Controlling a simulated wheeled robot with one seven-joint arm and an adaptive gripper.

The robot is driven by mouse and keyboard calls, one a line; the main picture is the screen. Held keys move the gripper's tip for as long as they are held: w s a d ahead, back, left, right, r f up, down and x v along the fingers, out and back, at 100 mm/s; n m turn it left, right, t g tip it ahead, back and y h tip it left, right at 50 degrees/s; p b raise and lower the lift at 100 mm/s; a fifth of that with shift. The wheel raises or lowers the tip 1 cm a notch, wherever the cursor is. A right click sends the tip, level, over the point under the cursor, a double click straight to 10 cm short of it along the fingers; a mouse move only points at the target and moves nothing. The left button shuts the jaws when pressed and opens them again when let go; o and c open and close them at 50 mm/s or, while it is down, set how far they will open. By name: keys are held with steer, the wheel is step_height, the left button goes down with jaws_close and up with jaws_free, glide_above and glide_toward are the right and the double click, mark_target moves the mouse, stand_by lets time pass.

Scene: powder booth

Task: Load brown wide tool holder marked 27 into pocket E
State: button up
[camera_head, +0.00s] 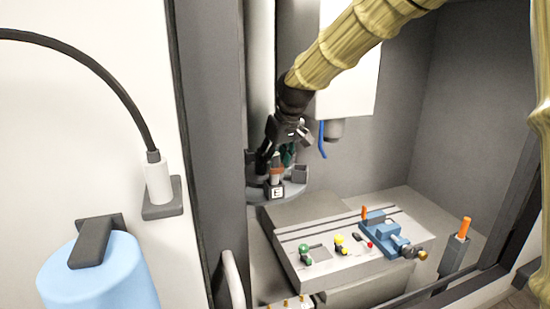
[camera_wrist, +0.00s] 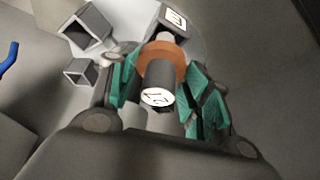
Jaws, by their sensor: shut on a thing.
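The brown tool holder (camera_wrist: 175,53) has a wide brown collar and a dark cylindrical end with a white face. That face carries a mark that looks like 27. My gripper (camera_wrist: 158,82) is shut on it, with green finger pads on both sides. In the head view my gripper (camera_head: 279,158) is at the carousel, with the brown collar (camera_head: 277,171) just above the block of pocket E (camera_head: 277,191). The wrist view also shows the E label (camera_wrist: 177,18), beyond the holder. The holder's far end is mostly hidden, so I cannot tell how deep it sits in the pocket.
Two empty square pockets (camera_wrist: 88,27) and (camera_wrist: 79,70) sit at the left in the wrist view. The grey carousel disc (camera_head: 293,188) stands behind the slotted machine table (camera_head: 320,262). A blue vise (camera_head: 383,235) and small coloured-knob items are on that table. The booth's door frame (camera_head: 212,150) is at left.

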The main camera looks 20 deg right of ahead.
mark_target(275, 167)
steer(key=shift+f, duration=0.65)
steer(key=shift+f+b, duration=0.4)
steer(key=shift+f, duration=0.05)
steer(key=shift+f, duration=0.4)
stand_by(0.4)
steer(key=o, duration=1.4)
steer(key=shift+f, duration=0.1)
steer(key=v, duration=1.2)
